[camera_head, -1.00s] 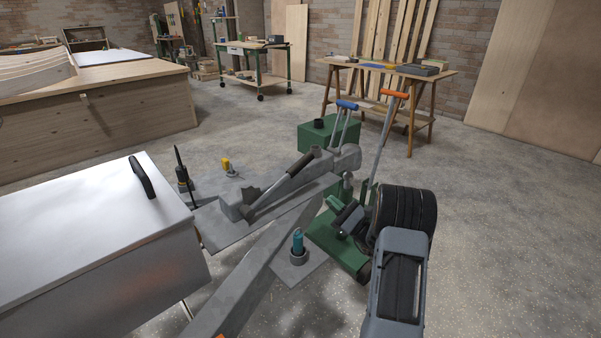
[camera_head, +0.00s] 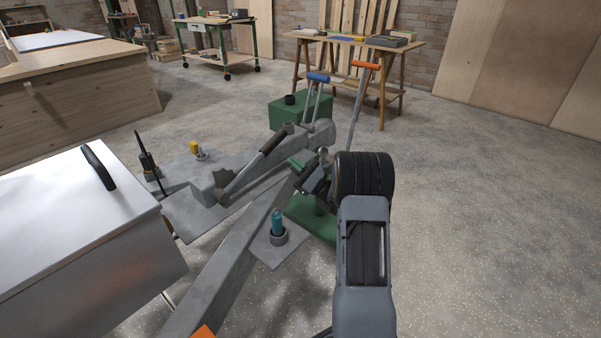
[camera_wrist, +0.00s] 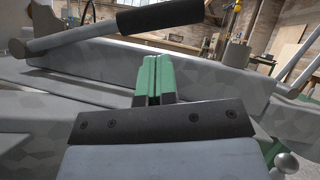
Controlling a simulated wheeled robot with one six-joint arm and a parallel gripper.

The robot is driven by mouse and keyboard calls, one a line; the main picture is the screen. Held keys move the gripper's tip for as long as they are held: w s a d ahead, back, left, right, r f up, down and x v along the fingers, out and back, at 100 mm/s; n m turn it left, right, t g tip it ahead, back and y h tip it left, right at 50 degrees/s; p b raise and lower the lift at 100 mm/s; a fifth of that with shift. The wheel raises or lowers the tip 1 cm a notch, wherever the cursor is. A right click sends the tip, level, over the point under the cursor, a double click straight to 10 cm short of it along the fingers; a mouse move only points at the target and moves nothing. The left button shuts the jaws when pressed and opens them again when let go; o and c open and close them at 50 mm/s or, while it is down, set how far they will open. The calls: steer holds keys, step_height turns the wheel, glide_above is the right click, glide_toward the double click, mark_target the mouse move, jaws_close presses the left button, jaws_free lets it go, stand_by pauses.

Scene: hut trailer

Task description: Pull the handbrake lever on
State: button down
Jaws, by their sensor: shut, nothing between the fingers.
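The handbrake lever (camera_head: 250,168) is a grey bar with a black grip, mounted on the grey trailer drawbar (camera_head: 225,278). In the head view it lies low, slanting up to the right from its pivot. In the wrist view the black grip (camera_wrist: 160,16) crosses the top of the picture, with the grey bar running down to the left. My gripper (camera_head: 296,166) has green fingers, which are shut and empty. It is just right of the grip in the head view; in the wrist view the fingertips (camera_wrist: 153,62) appear below the grip, with a visible gap.
A silver box lid (camera_head: 75,225) with a black handle stands at left. A teal-topped post (camera_head: 277,226) and a yellow-topped part (camera_head: 195,148) stand near the drawbar. Blue-handled (camera_head: 318,78) and orange-handled (camera_head: 366,66) bars rise behind. The floor at right is clear.

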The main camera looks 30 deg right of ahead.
steer(key=shift+b+x, duration=0.45)
steer(key=shift+x, duration=2)
steer(key=shift+r, duration=0.1)
